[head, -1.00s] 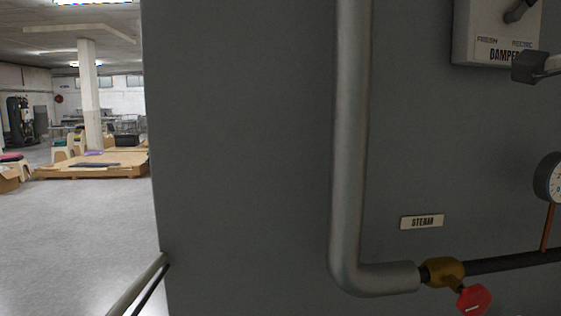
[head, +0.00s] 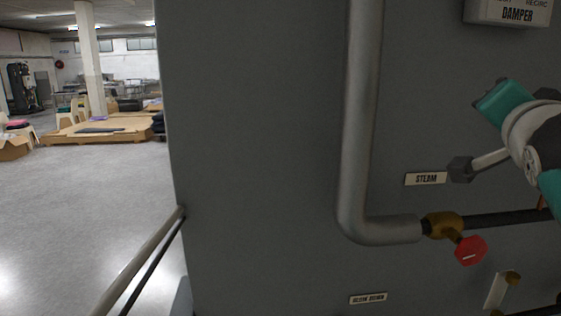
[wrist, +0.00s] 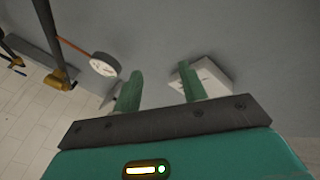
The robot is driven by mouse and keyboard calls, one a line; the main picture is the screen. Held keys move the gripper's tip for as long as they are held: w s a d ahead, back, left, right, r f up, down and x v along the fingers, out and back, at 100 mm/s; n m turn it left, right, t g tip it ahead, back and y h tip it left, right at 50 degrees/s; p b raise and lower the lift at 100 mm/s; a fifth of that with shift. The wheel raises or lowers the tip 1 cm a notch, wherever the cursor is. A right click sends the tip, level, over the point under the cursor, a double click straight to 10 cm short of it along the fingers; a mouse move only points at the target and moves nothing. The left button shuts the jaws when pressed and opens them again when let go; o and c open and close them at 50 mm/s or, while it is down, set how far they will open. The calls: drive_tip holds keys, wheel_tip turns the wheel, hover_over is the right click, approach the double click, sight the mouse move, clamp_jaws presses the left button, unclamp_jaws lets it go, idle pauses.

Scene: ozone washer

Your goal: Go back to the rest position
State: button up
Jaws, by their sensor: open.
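My gripper (wrist: 160,70) shows in the wrist view with its two green fingers apart and nothing between them. Past the fingers is the grey panel, with a white plate or box (wrist: 214,76) behind the right finger and a round gauge (wrist: 104,65) left of the left finger. No contact with either is visible. In the head view, teal and grey parts of my arm (head: 548,140) are at the right edge, in front of the panel. The gripper's fingers cannot be made out there.
The grey machine panel (head: 260,130) fills most of the head view. It carries a thick pipe (head: 361,120), a red-handled valve (head: 470,250), a STEAM label (head: 426,179) and a DAMPER box (head: 508,12). A rail (head: 140,262) stands at lower left. Open floor (head: 90,200) lies beyond.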

drive_tip(key=a+f+n+g+y, duration=0.25)
drive_tip(key=a+f, duration=0.25)
drive_tip(key=f, duration=0.6)
drive_tip(key=a+f+n+g+y, duration=0.25)
drive_tip(key=a+f+n, duration=0.2)
drive_tip(key=f, duration=0.65)
drive_tip(key=s+a+f+n+g+y, duration=0.1)
drive_tip(key=s+a+f+n+g, duration=0.1)
drive_tip(key=f, duration=0.6)
drive_tip(key=s+a+f+n+g+y, duration=0.2)
drive_tip(key=s+a+f+n+g, duration=0.1)
drive_tip(key=s+a+f, duration=0.3)
wheel_tip(320, 180, down, 2)
drive_tip(key=shift+a+n, duration=0.5)
drive_tip(key=shift+n, duration=0.1)
